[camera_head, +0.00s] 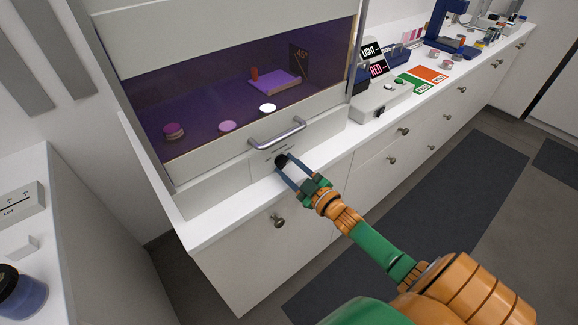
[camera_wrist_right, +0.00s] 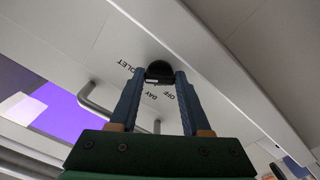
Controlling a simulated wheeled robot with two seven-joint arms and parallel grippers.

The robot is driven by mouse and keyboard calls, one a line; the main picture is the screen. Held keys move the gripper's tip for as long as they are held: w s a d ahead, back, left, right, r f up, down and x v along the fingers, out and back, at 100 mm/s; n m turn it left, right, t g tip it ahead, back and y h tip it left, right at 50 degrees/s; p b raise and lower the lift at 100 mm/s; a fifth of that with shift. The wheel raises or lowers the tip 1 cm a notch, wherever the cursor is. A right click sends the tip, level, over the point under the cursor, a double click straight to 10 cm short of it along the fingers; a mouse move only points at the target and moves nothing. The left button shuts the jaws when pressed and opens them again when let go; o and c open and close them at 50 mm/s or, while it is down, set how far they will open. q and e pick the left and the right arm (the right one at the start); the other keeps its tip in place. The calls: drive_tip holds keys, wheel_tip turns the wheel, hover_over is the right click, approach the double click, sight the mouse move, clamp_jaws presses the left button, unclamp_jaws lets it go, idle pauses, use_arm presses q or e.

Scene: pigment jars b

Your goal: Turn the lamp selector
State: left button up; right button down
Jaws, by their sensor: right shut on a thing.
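The lamp selector is a round black knob (camera_head: 281,160) on the white front panel of the cabinet, below the handle. In the right wrist view the black knob (camera_wrist_right: 159,70) sits between my fingertips, with labels reading "OFF", "DAY" and one ending in "OLET" around it. My right gripper (camera_head: 284,163) is shut on the knob, one blue finger on each side; it also shows in the right wrist view (camera_wrist_right: 157,76). The knob's pointer mark is hidden, so I cannot tell its setting. My left gripper is not in view.
A metal bar handle (camera_head: 278,134) is just above the knob. The cabinet glows violet inside, with jars or discs and a purple block (camera_head: 275,82). A grey box (camera_head: 380,100) stands right of the cabinet. Drawer knobs (camera_head: 277,221) stick out below the counter.

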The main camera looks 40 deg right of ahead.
drive_tip(key=shift+m, duration=0.4)
drive_tip(key=shift+c, duration=1.8)
unclamp_jaws()
drive_tip(key=s, duration=0.7)
drive_tip(key=shift+d, duration=0.3)
